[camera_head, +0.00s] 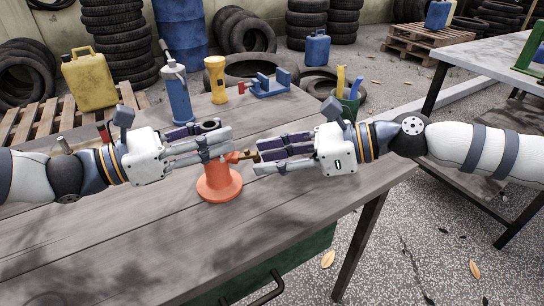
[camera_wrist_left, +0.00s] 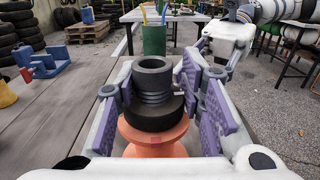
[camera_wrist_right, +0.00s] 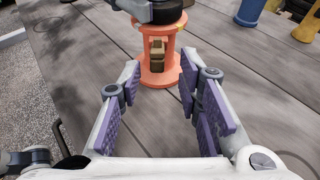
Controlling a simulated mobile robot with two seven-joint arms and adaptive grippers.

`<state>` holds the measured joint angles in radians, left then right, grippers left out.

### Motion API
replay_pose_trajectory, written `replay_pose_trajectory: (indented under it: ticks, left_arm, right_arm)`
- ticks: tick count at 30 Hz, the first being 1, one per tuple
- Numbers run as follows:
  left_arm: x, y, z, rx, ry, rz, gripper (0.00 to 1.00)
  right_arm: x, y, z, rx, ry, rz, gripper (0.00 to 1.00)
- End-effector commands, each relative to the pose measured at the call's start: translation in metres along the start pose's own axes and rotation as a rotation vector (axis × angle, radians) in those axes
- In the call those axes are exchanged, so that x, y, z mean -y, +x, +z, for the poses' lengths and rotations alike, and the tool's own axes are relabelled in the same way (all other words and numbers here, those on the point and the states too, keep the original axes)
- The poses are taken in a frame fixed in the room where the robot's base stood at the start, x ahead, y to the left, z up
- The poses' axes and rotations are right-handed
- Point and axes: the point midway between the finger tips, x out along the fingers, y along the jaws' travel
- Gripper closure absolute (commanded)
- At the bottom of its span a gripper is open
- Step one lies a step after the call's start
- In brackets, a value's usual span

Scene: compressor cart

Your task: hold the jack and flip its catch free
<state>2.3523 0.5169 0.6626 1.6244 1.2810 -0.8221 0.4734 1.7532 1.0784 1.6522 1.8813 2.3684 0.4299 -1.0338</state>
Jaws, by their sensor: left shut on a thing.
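The jack has an orange body and flared base (camera_head: 219,187) with a dark grey ribbed top, which stands upright between the purple pads in the left wrist view (camera_wrist_left: 152,85). My left gripper (camera_head: 212,140) is shut on this top from the left. A brass-brown catch (camera_wrist_right: 157,55) sits in the opening of the orange body; in the head view its end (camera_head: 233,157) points toward my right gripper. My right gripper (camera_head: 259,160) is open and empty, level with the catch and facing it. In the right wrist view its fingers (camera_wrist_right: 160,85) stand apart, short of the jack.
The bench front (camera_head: 130,250) is clear. Another table (camera_head: 480,60) stands at right.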

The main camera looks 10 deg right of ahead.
Motion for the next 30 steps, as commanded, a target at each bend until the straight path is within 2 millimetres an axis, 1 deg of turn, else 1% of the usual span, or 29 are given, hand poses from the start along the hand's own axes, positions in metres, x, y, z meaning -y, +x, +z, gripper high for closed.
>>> replay_pose_trajectory:
  ticks: [4,7,8,12,15,19,23,30]
  left_arm:
    - [0.001,0.0,-0.001,-0.001,0.001,-0.001,1.0]
    - [0.001,0.0,-0.001,-0.001,0.001,-0.001,1.0]
    - [0.001,0.0,-0.001,-0.001,0.001,-0.001,1.0]
    - [0.0,0.0,-0.001,-0.002,0.001,-0.001,1.0]
    - [0.0,0.0,-0.001,-0.002,0.001,-0.001,1.0]
    - [0.0,0.0,-0.001,-0.002,0.001,-0.001,1.0]
    - [0.0,0.0,-0.001,-0.002,0.001,-0.001,1.0]
    - [0.0,0.0,-0.001,-0.002,0.001,0.0,1.0]
  right_arm:
    - [0.0,-0.001,0.0,0.0,0.001,0.001,0.68]
    - [0.001,-0.014,-0.001,-0.002,0.001,-0.002,0.68]
    - [0.001,-0.02,-0.001,-0.001,0.001,-0.003,0.68]
    - [0.001,-0.06,-0.001,-0.003,0.001,-0.005,0.68]
    - [0.001,-0.085,-0.001,-0.002,0.001,-0.004,0.68]
    - [0.001,-0.109,-0.001,-0.002,0.0,-0.002,0.68]
    - [0.0,-0.119,0.0,-0.001,0.001,0.0,0.68]
    - [0.0,-0.12,0.0,0.0,0.0,0.001,0.68]
